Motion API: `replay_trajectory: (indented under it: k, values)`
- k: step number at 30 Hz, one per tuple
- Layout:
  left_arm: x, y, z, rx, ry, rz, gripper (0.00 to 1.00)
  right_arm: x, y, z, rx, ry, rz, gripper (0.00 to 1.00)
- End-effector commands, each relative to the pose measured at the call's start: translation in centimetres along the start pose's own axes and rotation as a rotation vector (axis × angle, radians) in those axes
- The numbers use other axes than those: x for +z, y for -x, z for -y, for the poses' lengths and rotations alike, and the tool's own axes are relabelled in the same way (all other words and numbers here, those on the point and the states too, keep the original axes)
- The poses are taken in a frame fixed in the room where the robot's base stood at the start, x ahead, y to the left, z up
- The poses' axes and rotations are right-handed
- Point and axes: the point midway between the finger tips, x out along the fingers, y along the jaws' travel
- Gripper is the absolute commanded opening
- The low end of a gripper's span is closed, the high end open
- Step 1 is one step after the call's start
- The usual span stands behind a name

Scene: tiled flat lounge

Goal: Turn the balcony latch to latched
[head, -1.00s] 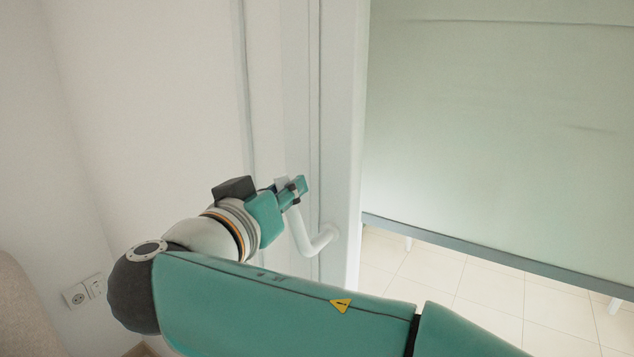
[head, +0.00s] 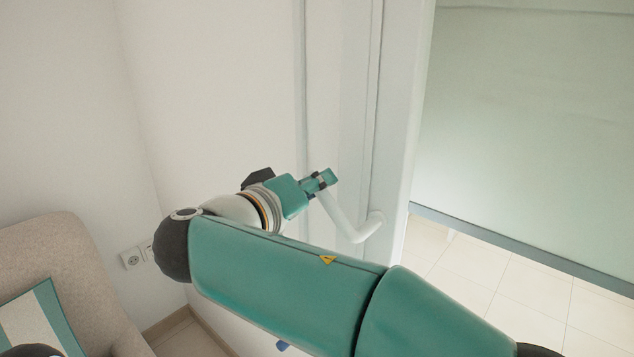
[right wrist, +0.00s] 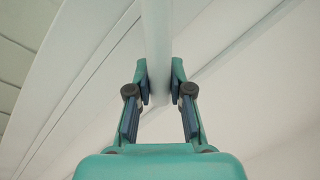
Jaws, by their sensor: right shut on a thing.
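The balcony latch (head: 342,219) is a white bent lever on the pale door frame, just right of the middle in the head view. Its arm slants up and to the left from its pivot. My right gripper (head: 328,180) is shut on the free upper end of the lever. In the right wrist view the white lever (right wrist: 157,55) runs between the two finger pads of my right gripper (right wrist: 159,85). The fingers hide part of the lever's end. My left gripper is not in view.
The white door frame (head: 398,130) stands beside a large pale green panel (head: 530,120), with tiled floor (head: 480,270) below it. A beige sofa (head: 65,255) with a striped cushion (head: 40,315) is at the lower left. A wall socket (head: 131,259) is near it.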

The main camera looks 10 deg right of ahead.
Motion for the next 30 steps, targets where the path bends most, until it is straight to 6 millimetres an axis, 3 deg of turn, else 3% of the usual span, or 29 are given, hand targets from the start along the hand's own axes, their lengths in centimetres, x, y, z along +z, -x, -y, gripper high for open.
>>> replay_trajectory:
  k: [8, 9, 13, 23, 30]
  values:
    - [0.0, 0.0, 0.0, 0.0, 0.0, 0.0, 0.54, 0.0, 0.0, 0.2, -0.003, 0.01, -0.003, 0.0]
    - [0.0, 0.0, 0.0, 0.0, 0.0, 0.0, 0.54, 0.0, 0.0, 0.2, -0.003, 0.01, -0.003, 0.23]
    - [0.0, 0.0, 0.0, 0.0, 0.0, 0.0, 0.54, 0.0, 0.0, 0.2, -0.002, 0.009, -0.001, 0.45]
    - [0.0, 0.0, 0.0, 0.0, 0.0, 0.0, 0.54, 0.1, 0.0, 0.1, 0.0, 0.005, 0.001, 0.46]
    - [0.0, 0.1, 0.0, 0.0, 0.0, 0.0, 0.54, 0.0, 2.0, 0.1, -0.002, 0.005, -0.001, 0.46]
